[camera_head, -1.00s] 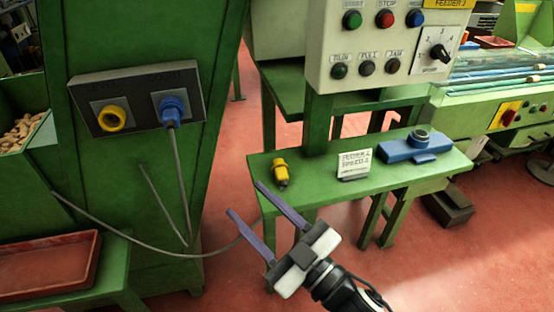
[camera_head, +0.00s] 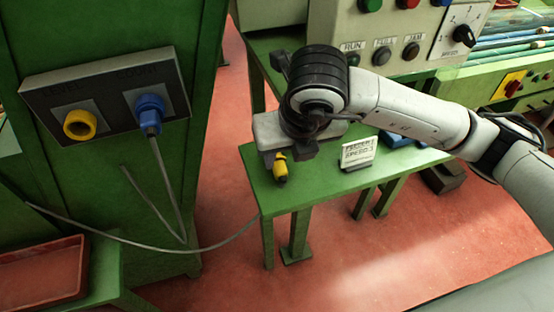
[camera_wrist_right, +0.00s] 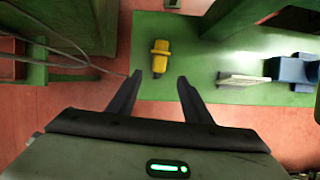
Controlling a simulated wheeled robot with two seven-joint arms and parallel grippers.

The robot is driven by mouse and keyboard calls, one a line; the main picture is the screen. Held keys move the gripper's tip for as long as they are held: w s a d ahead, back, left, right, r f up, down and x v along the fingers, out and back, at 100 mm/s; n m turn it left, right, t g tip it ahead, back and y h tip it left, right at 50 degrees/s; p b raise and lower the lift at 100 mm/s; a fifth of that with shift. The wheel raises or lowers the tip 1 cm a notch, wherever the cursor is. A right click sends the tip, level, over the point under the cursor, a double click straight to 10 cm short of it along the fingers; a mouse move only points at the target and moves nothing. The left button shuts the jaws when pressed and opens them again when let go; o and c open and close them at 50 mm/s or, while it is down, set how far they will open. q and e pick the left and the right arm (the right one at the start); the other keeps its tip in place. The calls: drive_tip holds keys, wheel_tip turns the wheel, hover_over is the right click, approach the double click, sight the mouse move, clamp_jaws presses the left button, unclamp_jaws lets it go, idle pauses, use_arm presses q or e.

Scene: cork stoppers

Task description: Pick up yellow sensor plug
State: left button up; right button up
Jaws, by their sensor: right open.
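The yellow sensor plug (camera_head: 280,168) lies on the green bench, close to its left end, with a dark tip. In the right wrist view the yellow sensor plug (camera_wrist_right: 159,58) lies just beyond and between the fingertips. My right gripper (camera_wrist_right: 158,77) is open and empty, with its fingers spread to either side of the plug's line. In the head view my right gripper (camera_head: 272,150) is above the plug, its fingers mostly hidden by the wrist. A yellow socket (camera_head: 80,124) is on the grey panel at left. My left gripper is not in view.
A blue plug (camera_head: 150,108) with a grey cable sits in the panel beside the yellow socket. A small sign (camera_head: 358,153) and a blue device (camera_wrist_right: 293,70) stand on the green bench (camera_head: 320,178) to the right of the plug. A control box (camera_head: 400,32) stands behind.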

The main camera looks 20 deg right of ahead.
sight(281, 170)
drive_tip(key=x, duration=0.3)
drive_tip(key=shift+s+f, duration=0.1)
drive_tip(key=p+x, duration=0.1)
drive_tip(key=x, duration=0.3)
drive_tip(key=shift+f, duration=0.15)
drive_tip(key=shift+w+f, duration=0.3)
drive_tip(key=shift+f, duration=0.2)
clamp_jaws()
drive_tip(key=shift+r, duration=0.15)
